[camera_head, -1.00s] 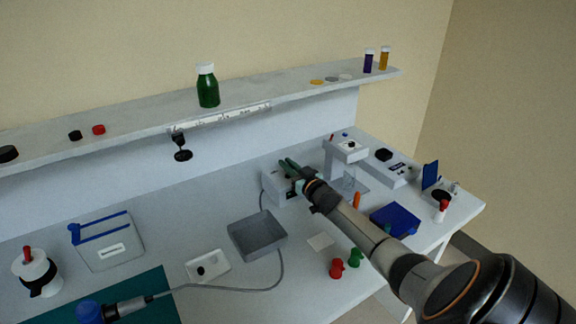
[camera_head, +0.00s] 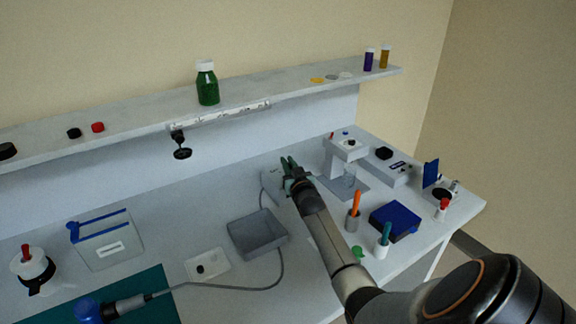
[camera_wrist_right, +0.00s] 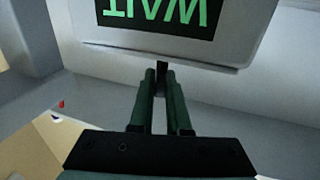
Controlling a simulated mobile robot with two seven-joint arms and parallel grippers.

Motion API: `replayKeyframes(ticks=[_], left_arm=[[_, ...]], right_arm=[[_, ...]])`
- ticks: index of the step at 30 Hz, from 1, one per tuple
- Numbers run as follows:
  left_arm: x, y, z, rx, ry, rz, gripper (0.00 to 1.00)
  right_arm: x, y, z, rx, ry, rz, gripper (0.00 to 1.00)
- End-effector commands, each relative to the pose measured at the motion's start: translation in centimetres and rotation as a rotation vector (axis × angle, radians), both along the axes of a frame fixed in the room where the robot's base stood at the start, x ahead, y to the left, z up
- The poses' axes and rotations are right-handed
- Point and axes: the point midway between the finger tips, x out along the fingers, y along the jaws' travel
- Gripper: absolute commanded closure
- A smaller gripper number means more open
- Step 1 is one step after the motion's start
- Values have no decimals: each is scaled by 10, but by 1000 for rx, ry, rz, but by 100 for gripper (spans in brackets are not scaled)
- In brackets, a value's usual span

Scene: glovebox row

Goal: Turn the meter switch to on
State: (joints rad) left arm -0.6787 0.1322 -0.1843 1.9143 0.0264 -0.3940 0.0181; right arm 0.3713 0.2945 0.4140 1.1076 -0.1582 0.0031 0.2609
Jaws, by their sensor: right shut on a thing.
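The meter (camera_head: 272,184) is a pale box at the back of the bench, partly hidden by my right gripper. In the right wrist view the meter (camera_wrist_right: 240,35) shows a dark screen with green letters reading WAIT, upside down. A small dark switch (camera_wrist_right: 161,66) sits at the meter's edge, between my fingertips. My right gripper (camera_head: 288,165) is at the meter, and in the right wrist view its green fingers (camera_wrist_right: 161,78) are shut on the switch. My left gripper is out of view.
A shelf (camera_head: 140,122) runs above the back of the bench.

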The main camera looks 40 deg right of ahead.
Motion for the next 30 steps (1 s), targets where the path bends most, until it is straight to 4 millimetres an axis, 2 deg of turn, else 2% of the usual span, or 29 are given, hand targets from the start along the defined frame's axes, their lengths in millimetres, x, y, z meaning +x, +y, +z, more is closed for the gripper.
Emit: replayKeyframes(ticks=[6, 15, 30], left_arm=[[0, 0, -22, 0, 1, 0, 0], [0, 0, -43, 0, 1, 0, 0], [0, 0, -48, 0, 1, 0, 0]], right_arm=[[1, 2, -5, 9, -4, -123, 100], [1, 1, -4, 4, -1, -232, 100], [0, -1, -1, -2, 1, -270, 100]])
